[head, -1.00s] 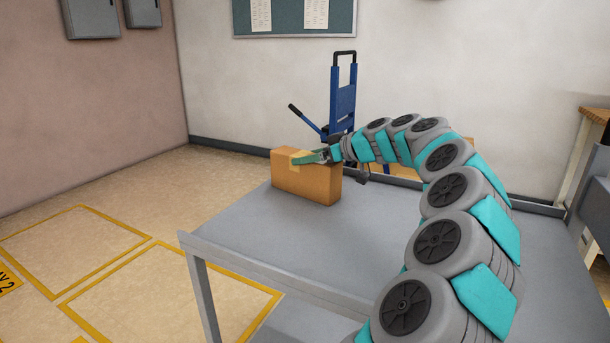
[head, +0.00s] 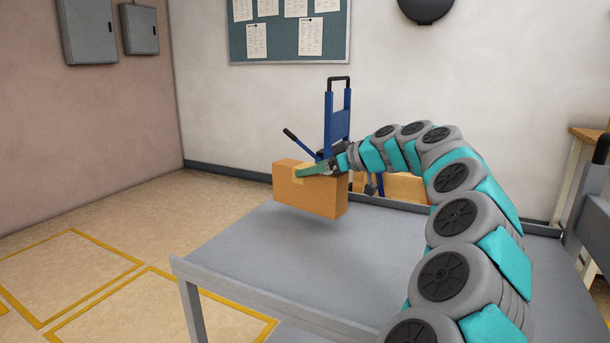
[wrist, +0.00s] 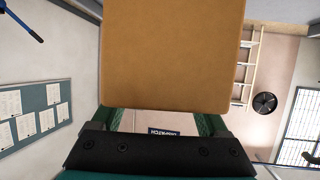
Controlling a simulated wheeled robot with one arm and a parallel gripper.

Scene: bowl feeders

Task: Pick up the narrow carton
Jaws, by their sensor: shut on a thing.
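The narrow carton (head: 318,196) is a brown box with a paler tape patch at its upper edge. My gripper (head: 311,169) is shut on its upper part, with a green finger lying across the near face. The carton hangs a little above the grey table, with a shadow below it. In the wrist view the carton (wrist: 172,55) fills the top middle, between the green fingers of my gripper (wrist: 160,118). The far finger is hidden behind the carton in the head view.
The grey table (head: 250,245) is otherwise bare, with a raised rim along its edges. A blue hand truck (head: 336,120) stands behind it. Another brown box (head: 405,187) shows behind my arm. Yellow floor lines (head: 70,270) mark the open floor at left.

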